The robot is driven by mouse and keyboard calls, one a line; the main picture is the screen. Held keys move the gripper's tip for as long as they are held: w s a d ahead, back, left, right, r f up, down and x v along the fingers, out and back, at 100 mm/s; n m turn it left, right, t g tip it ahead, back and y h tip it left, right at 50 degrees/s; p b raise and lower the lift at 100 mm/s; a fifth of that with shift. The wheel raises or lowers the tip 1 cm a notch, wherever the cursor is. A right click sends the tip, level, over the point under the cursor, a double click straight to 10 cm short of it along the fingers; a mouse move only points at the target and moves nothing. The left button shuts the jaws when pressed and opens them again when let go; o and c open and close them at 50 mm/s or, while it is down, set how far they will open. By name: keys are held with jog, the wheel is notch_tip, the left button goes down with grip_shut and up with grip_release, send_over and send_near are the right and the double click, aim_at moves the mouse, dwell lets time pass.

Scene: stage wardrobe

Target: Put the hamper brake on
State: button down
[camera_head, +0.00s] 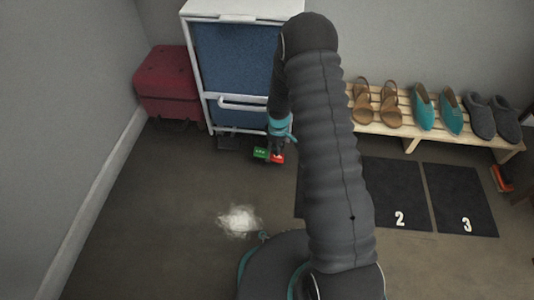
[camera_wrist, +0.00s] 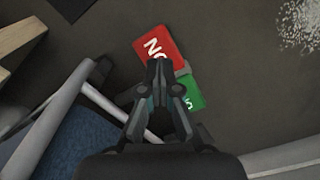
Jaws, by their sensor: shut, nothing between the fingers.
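The hamper (camera_head: 235,60) has a white frame and blue cloth sides and stands at the back wall. Its brake pedal shows low at its front, with a green half (camera_head: 260,153) on the left and a red half (camera_head: 277,158) on the right. In the wrist view the red half (camera_wrist: 157,43) has white letters, partly covered by my fingertips, and the green half (camera_wrist: 192,95) lies beside it. My gripper (camera_wrist: 159,65) is shut and empty, its tips over the red half's near edge. I cannot tell whether they touch it. My arm hides the hamper's right side.
A red padded stool (camera_head: 165,85) stands left of the hamper. A slatted wooden bench (camera_head: 412,130) with several shoes is at the right. Dark numbered mats (camera_head: 460,200) lie before it. A white powdery patch (camera_head: 240,220) is on the open floor.

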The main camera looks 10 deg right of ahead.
notch_tip(320, 180, up, 6)
jog(key=p, duration=0.2)
jog(key=shift+f+p, duration=0.2)
jog(key=shift+p, duration=0.15)
dwell(0.6)
jog(key=s+r+m+g, duration=0.2)
jog(key=s+r+m, duration=0.15)
jog(key=s, duration=0.45)
jog(key=s+r+m+t+p, duration=0.1)
jog(key=s+r, duration=0.6)
jog(key=r, duration=0.8)
jog(key=s+r+m+t+p, duration=0.2)
jog(key=s+r, duration=0.6)
jog(key=r, duration=0.7)
jog(key=s+r+m+t+p, duration=0.2)
jog(key=s+r+t+p, duration=0.2)
jog(key=r, duration=1.1)
jog(key=s, duration=0.3)
jog(key=shift+s+t, duration=0.25)
jog(key=shift+t, duration=0.05)
